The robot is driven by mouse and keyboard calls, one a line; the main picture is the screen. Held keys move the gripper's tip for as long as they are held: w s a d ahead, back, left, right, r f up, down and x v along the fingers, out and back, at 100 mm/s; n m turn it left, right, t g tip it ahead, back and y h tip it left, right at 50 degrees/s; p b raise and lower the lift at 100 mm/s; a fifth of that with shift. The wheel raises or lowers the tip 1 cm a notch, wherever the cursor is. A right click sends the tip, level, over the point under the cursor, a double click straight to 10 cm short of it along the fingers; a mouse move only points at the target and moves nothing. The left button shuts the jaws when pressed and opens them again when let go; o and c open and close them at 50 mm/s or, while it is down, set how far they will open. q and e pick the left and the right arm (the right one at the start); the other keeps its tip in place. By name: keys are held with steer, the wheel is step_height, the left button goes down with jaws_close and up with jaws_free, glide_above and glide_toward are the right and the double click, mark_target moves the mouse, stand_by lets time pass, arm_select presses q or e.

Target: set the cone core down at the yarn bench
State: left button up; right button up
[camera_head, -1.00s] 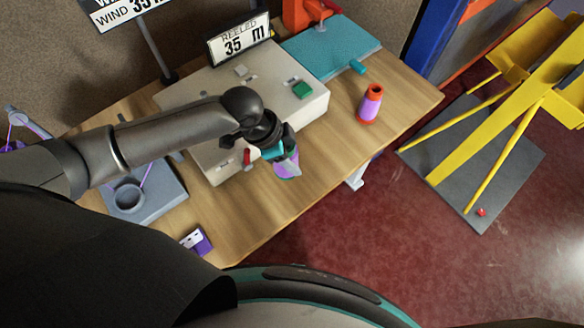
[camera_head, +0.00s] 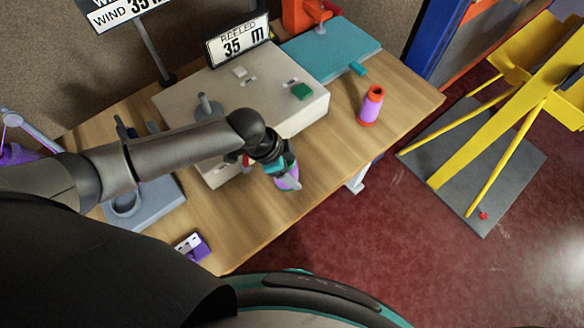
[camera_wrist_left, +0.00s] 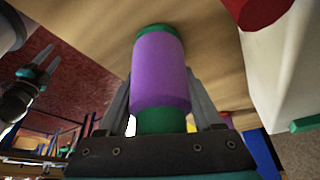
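The cone core (camera_head: 288,180), purple with green ends in the left wrist view (camera_wrist_left: 160,72), is between the fingers of my left gripper (camera_head: 282,172). The gripper is shut on it, a finger on each side. It is over the front part of the wooden yarn bench (camera_head: 325,160), before the pale machine box. Its far green end is close to the bench top; I cannot tell whether it touches. My right gripper (camera_wrist_left: 43,68) shows at the left of the left wrist view, away from the bench, its fingers apart and empty.
A purple cone with red ends (camera_head: 371,106) stands upright on the bench at right. The pale machine box (camera_head: 250,90) and a teal mat (camera_head: 330,48) fill the back. A purple-and-white item (camera_head: 193,247) lies near the front. Bare wood lies right of the gripper.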

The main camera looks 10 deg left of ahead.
arm_select(q)
steer(key=shift+o, duration=0.8)
steer(key=shift+r, duration=0.2)
steer(key=p+v, duration=0.3)
steer(key=v, duration=0.9)
steer(key=shift+f, duration=0.1)
